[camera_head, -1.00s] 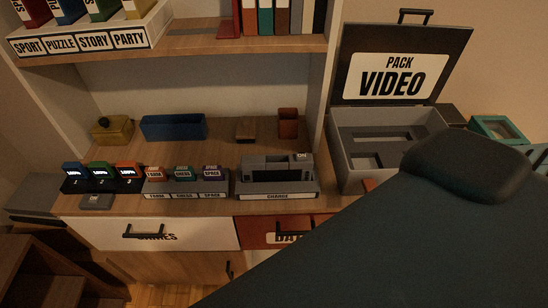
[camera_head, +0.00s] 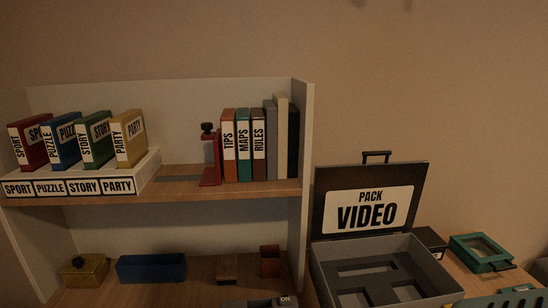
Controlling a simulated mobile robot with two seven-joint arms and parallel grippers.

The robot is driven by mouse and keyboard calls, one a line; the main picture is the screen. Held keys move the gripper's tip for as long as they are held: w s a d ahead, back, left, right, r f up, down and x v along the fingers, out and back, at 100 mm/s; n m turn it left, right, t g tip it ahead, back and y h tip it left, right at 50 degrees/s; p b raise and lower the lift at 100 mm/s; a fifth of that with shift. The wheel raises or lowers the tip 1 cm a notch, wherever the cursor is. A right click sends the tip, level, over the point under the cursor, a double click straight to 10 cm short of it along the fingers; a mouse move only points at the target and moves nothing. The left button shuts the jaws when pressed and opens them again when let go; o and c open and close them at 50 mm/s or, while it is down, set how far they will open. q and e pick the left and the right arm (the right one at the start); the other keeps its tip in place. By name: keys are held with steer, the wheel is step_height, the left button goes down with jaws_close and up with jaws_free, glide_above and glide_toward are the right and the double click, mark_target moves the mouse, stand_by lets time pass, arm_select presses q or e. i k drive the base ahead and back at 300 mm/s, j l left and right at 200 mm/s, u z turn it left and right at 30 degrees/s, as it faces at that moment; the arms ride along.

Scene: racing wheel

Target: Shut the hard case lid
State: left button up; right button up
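The hard case (camera_head: 330,272) stands open at the lower right in the head view. Its dark lid (camera_head: 325,178) is raised upright at the back, with a handle (camera_head: 376,157) on its top edge and a "PACK VIDEO" label (camera_head: 368,208) facing me. The grey foam inside shows dark, empty-looking cutouts. The front of the case is cut off by the frame. Neither of my grippers is in view.
A shelf unit (camera_head: 304,130) stands left of the case, close to it, with several books (camera_head: 243,145) and a white box holder (camera_head: 75,184). A teal box (camera_head: 481,253) and a dark box (camera_head: 430,242) lie right of the case. Open wall is above the lid.

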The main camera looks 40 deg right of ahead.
mark_target(364, 200)
steer(key=z, duration=1.85)
